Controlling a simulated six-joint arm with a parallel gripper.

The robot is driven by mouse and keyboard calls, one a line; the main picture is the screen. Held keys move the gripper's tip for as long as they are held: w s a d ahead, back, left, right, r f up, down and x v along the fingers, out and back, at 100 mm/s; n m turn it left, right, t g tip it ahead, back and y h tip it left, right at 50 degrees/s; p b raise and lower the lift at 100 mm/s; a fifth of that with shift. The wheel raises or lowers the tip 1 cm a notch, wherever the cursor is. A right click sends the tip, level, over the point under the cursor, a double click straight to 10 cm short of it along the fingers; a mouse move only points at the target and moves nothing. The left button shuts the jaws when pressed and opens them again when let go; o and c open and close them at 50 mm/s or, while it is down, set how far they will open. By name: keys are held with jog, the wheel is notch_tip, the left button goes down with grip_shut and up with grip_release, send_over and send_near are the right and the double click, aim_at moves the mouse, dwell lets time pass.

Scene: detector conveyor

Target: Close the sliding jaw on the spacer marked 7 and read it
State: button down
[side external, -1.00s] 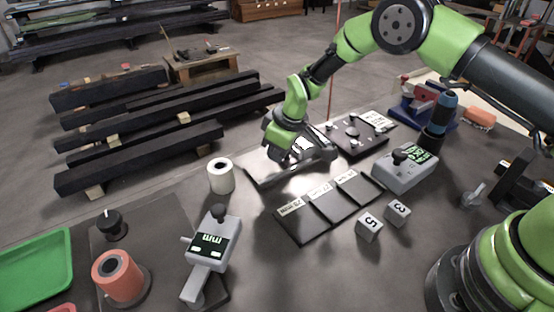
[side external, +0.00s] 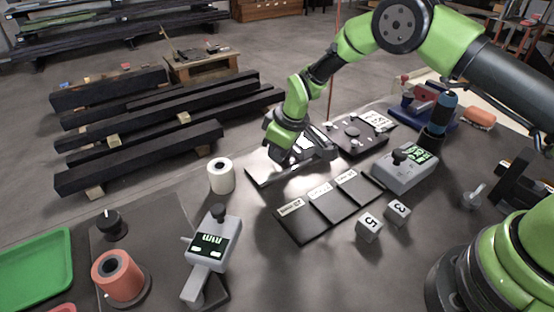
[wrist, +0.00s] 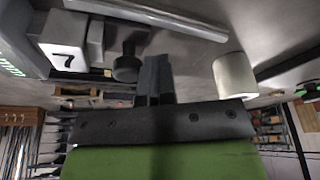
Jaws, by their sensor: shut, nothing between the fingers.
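The spacer marked 7 (wrist: 65,57) is a white cube at the upper left of the wrist view. It sits beside a grey jaw block (wrist: 96,42); I cannot tell whether they touch. A dark knob (wrist: 127,67) stands just right of the block. A green-lit display (wrist: 10,67) shows partly at the left edge; its reading is unclear. My gripper's dark fingers (wrist: 155,82) are shut and empty, just right of the knob. In the side view my gripper (side external: 277,158) is low over the gauge (side external: 318,148) and hides much of it, including the spacer.
Cubes marked 5 (side external: 369,227) and 3 (side external: 398,213) stand in front of a dark three-section tray (side external: 303,229). A white roll (side external: 221,177) stands left of my gripper. Grey instruments (side external: 407,170) and (side external: 207,255) flank the tray. Bare table lies at front centre.

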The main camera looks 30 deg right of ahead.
jog(key=shift+a, duration=0.1)
jog(key=shift+a, duration=0.45)
notch_tip(320, 180, up, 7)
dwell(0.6)
jog(key=s+d+r+m+t, duration=0.1)
jog(key=s+d+r+m, duration=0.1)
jog(key=s+r, duration=0.5)
jog(key=s+d+r+m+t, duration=0.1)
jog(key=s+d+r+m, duration=0.2)
jog(key=r, duration=0.9)
jog(key=s+d+r+m+t, duration=0.1)
jog(key=s+m, duration=0.4)
jog(key=s, duration=1.4)
jog(key=shift+s+d+r+t, duration=0.2)
jog(key=shift+d+r+t, duration=0.2)
jog(key=shift+r+t, duration=0.2)
